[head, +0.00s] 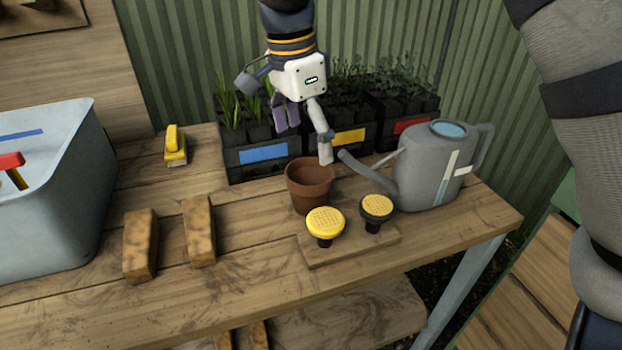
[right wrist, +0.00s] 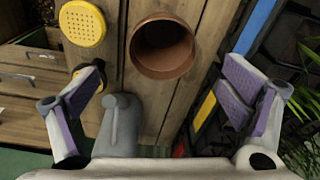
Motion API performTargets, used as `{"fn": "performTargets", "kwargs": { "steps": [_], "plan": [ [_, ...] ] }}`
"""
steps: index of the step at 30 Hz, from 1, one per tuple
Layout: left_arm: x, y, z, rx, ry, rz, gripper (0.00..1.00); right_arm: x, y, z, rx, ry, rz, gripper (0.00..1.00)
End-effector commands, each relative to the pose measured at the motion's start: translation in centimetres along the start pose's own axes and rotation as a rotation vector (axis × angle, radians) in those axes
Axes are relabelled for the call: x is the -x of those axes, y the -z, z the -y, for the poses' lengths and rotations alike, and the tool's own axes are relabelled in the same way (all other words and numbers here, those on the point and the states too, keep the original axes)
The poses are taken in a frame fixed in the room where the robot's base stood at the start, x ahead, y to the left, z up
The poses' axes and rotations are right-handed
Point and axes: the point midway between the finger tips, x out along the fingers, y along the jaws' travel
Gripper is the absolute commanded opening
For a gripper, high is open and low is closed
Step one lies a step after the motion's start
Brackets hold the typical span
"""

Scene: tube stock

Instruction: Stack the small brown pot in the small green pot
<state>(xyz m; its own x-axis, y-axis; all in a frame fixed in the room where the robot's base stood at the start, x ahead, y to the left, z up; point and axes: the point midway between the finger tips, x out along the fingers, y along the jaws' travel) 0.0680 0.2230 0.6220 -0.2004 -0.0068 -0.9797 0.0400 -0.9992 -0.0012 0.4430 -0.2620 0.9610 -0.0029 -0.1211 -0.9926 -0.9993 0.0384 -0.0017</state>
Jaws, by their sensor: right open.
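A small brown pot (head: 309,188) stands upright on the wooden bench, just behind two round yellow-topped pieces. In the right wrist view, the brown pot (right wrist: 162,50) shows its open mouth and dark inside. My right gripper (head: 304,137) is open and empty above and behind the pot, pointing down. In the right wrist view, its spread fingers (right wrist: 163,88) are on either side of the view, apart from the pot. I see no green pot in either view. My left gripper is not in view.
A grey watering can (head: 428,172) stands right of the pot, its spout toward it. Black plant crates with blue (head: 263,152), yellow and red labels line the back. Yellow-topped pieces (head: 325,221) (head: 377,207) sit on a board in front. Two wooden blocks (head: 140,245) and a grey tub (head: 50,190) are left.

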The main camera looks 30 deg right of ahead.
Motion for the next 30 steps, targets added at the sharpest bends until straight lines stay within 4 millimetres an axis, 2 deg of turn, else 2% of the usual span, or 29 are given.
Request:
{"fn": "performTargets", "kwargs": {
  "steps": [1, 3, 8, 15, 23, 30],
  "plan": [
    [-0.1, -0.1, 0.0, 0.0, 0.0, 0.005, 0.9, -1.5, 0.0, -0.1, -0.001, -0.01, 0.002, 0.92],
    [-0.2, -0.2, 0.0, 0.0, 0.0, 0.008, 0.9, -2.9, 0.0, -0.1, 0.0, -0.009, 0.002, 0.92],
    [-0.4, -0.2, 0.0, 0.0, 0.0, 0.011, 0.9, -5.0, 0.0, 0.1, -0.001, -0.006, 0.002, 0.92],
    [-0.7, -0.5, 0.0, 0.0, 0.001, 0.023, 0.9, -9.3, 0.1, 0.4, 0.0, -0.007, 0.001, 0.92],
    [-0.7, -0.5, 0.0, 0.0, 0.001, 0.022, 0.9, -9.8, 0.1, 0.5, -0.001, 0.0, 0.001, 0.92],
    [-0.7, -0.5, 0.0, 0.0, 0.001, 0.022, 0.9, -9.8, 0.1, 0.5, -0.001, -0.001, 0.001, 0.44]
  ]
}}
